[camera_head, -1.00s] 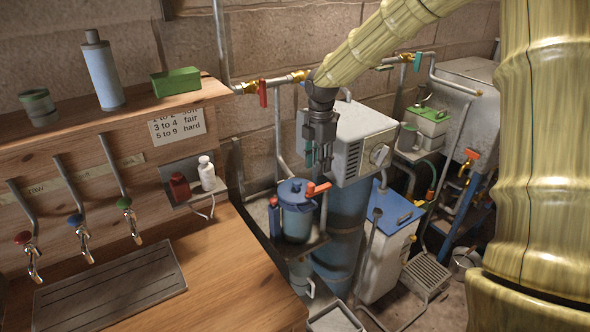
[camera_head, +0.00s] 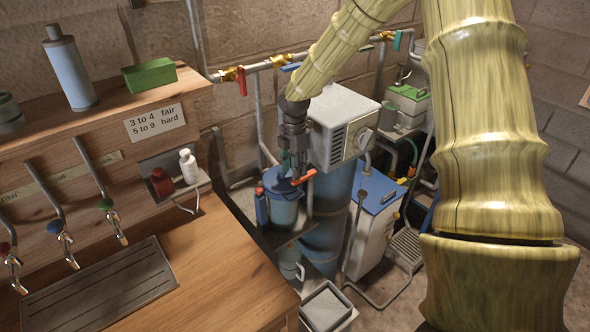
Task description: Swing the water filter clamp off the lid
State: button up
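The water filter is a blue canister (camera_head: 284,212) with a blue lid (camera_head: 277,181), standing on a small shelf behind the wooden counter. An orange-red clamp handle (camera_head: 304,177) sits at the right side of the lid. My gripper (camera_head: 295,174) points down over the lid's right part, with its dark fingers at or very near the handle. The fingers partly hide the lid and the handle's inner end. I cannot tell whether they touch the handle or how far apart they are.
A grey control box (camera_head: 340,128) stands close to the right of my gripper, above a blue cylinder (camera_head: 335,205). A pipe with a red valve handle (camera_head: 241,80) runs along the wall. The wooden counter (camera_head: 200,265) with taps is at front left.

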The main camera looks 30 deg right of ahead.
jog(key=shift+w+f, duration=0.2)
jog(key=shift+f, duration=0.25)
jog(key=shift+s+f, duration=0.3)
jog(key=shift+s, duration=0.8)
jog(key=shift+w+d+f, duration=0.1)
jog(key=shift+w+f, duration=0.35)
jog(key=shift+w, duration=0.25)
jog(key=shift+s+r+p, duration=0.3)
jog(key=shift+s+r, duration=0.05)
grip_shut()
jog(key=shift+w, duration=0.15)
